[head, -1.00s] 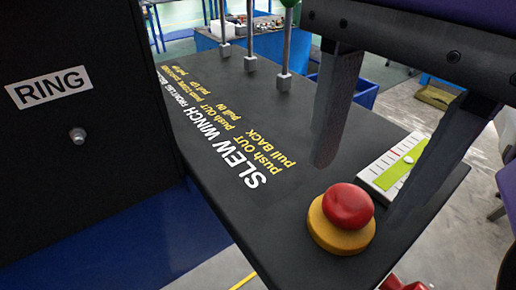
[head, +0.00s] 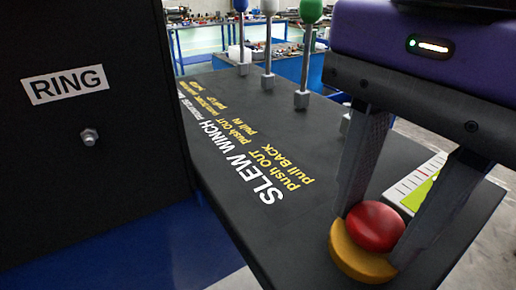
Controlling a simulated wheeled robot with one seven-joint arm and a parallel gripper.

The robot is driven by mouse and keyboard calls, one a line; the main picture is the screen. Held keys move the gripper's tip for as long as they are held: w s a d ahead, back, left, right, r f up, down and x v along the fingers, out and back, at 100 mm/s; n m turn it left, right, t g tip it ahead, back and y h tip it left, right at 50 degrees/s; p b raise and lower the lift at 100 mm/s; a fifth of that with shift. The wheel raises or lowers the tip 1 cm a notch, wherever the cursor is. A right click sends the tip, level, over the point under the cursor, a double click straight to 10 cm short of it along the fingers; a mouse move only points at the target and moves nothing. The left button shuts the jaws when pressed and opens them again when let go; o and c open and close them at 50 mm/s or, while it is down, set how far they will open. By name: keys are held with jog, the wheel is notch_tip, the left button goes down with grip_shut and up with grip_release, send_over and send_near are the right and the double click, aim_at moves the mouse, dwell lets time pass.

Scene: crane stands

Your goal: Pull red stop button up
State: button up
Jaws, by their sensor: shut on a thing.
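The red stop button (head: 375,227) is a round red knob on a yellow base (head: 358,262), at the near end of the black control panel (head: 290,250). My gripper (head: 377,232) comes down from the upper right with a purple body and two dark fingers. One finger is at the left of the red knob and the other at its right front, partly covering the knob and base. The gripper is shut on the red knob. The knob still sits at the yellow base; whether there is a gap beneath it cannot be told.
A white and green scale (head: 420,185) lies behind the right finger. Several levers with coloured knobs (head: 311,11) stand at the panel's far end. A black box labelled RING (head: 66,84) stands at the left. The lettered panel middle is clear.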

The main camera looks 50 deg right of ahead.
aim_at(379, 217)
jog(key=shift+r, duration=0.25)
jog(key=shift+r+p, duration=0.35)
jog(key=shift+p, duration=0.05)
jog(key=shift+r, duration=0.1)
jog(key=o, duration=1.2)
jog(key=shift+c, duration=0.2)
notch_tip(379, 217, up, 7)
jog(key=p, duration=0.5)
